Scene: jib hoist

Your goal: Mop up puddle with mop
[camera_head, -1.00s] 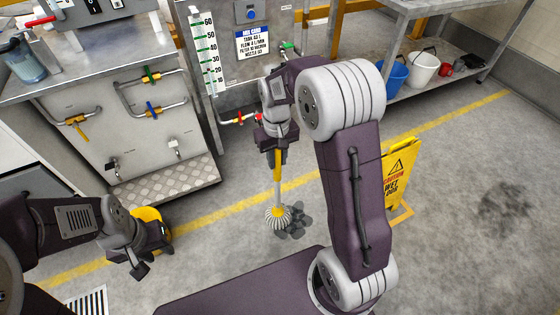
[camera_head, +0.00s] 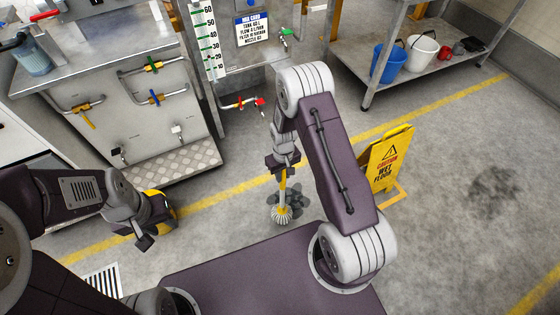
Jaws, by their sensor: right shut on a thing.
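The mop (camera_head: 282,200) has a yellow handle and a pale, stringy head (camera_head: 281,214). My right gripper (camera_head: 283,168) is shut on the handle and holds the mop roughly upright. The mop head is down at the floor, at the near edge of the dark puddle (camera_head: 290,198), and covers part of it. The puddle is a small cluster of dark grey blotches on the concrete. My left gripper (camera_head: 147,236) hangs at the left near a yellow object and holds nothing that I can see; its finger gap is not clear.
A yellow wet-floor sign (camera_head: 388,160) stands right of the puddle. A steel shelf (camera_head: 425,72) holds a blue bucket (camera_head: 388,62) and a white bucket (camera_head: 421,52). A steel bench with pipes (camera_head: 130,115) stands left. A dark floor stain (camera_head: 495,192) lies right.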

